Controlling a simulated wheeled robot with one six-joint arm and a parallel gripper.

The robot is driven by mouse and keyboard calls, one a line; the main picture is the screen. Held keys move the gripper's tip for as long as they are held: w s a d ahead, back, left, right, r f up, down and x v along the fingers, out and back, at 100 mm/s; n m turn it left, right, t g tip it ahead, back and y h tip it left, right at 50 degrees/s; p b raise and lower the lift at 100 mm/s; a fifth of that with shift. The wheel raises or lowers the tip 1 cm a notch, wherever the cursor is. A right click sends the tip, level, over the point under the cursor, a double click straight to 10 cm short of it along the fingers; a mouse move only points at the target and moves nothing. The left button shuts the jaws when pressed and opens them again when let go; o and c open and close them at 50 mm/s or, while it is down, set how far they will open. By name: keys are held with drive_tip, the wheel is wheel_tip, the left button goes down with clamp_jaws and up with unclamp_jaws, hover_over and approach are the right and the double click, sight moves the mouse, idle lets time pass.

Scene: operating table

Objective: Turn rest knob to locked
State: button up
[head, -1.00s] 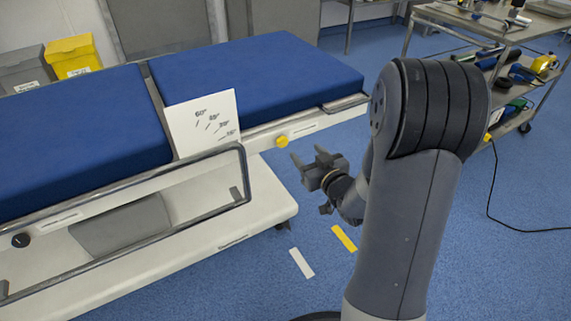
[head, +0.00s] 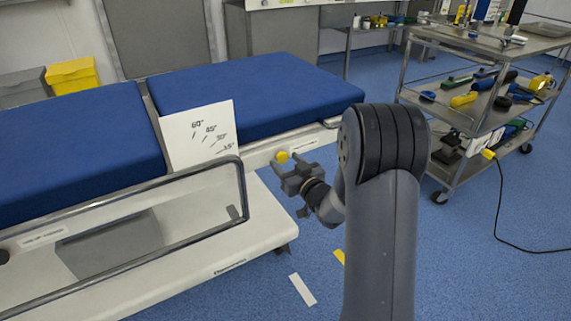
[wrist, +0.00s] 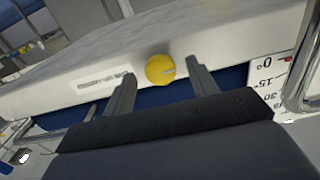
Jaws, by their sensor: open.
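The yellow round rest knob (head: 282,157) sits on the white side rail of the operating table, below the blue mattress. It also shows in the wrist view (wrist: 160,69), with a small mark on its right part. My gripper (head: 288,163) is close in front of the knob. In the wrist view my gripper (wrist: 161,86) is open, its fingers apart and empty.
A white angle card (head: 198,137) stands left of the knob. A metal side rail frame (head: 243,195) juts out at the left. A steel trolley (head: 460,120) with tools stands at the right, a cable (head: 497,215) on the floor.

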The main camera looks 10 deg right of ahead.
drive_tip(key=shift+w+a, duration=0.2)
drive_tip(key=shift+w, duration=0.35)
drive_tip(key=c, duration=1)
drive_tip(key=shift+o, duration=0.2)
